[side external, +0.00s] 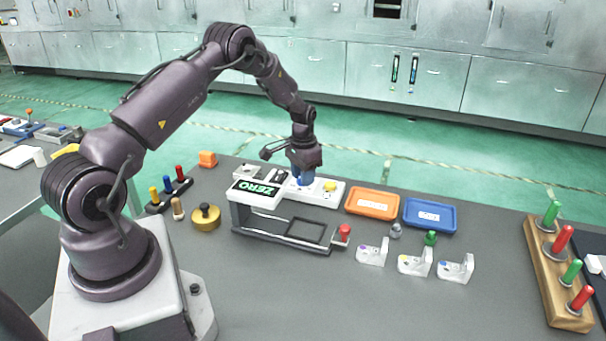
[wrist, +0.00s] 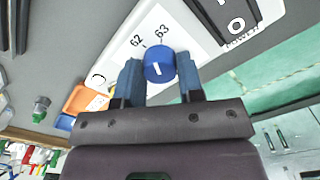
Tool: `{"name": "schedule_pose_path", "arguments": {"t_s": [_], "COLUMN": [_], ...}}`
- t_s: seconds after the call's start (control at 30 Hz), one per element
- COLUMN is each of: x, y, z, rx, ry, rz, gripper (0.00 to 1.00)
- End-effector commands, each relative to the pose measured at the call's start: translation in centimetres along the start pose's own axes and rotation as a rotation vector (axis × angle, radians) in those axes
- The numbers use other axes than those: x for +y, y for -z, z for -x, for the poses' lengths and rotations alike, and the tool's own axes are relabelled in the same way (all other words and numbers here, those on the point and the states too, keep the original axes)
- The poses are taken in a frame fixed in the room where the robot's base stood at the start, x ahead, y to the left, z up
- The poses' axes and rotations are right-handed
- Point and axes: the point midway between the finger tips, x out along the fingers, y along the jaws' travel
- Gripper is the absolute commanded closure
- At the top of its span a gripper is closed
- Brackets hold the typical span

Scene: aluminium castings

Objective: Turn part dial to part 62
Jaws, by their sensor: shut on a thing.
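The part dial is a blue round knob (wrist: 158,62) with a short white mark, on a white panel (wrist: 122,58) printed with 62 and 63 in the wrist view. I cannot tell which number the mark faces. My gripper (wrist: 160,74) is shut on the dial, one blue-grey finger on each side. In the side external view my gripper (side external: 304,172) points down over the machine's top, and the dial (side external: 304,181) shows only partly beneath it. The green-lit display (side external: 256,188) beside it reads ZERO.
A yellow button (side external: 329,186) is right of the dial, and a black power switch (wrist: 236,16) shows in the wrist view. A red knob (side external: 344,232) stands at the machine's front. Orange (side external: 372,215) and blue (side external: 430,227) trays and several white castings (side external: 415,262) lie to the right.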

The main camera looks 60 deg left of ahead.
Motion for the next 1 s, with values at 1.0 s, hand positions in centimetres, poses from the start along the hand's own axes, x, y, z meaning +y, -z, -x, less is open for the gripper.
{"name": "schedule_pose_path", "arguments": {"t_s": [1.0], "x": [0.01], "y": [-0.03], "z": [0.08], "rx": [-0.002], "ry": [0.000], "rz": [0.543], "gripper": [0.89]}}
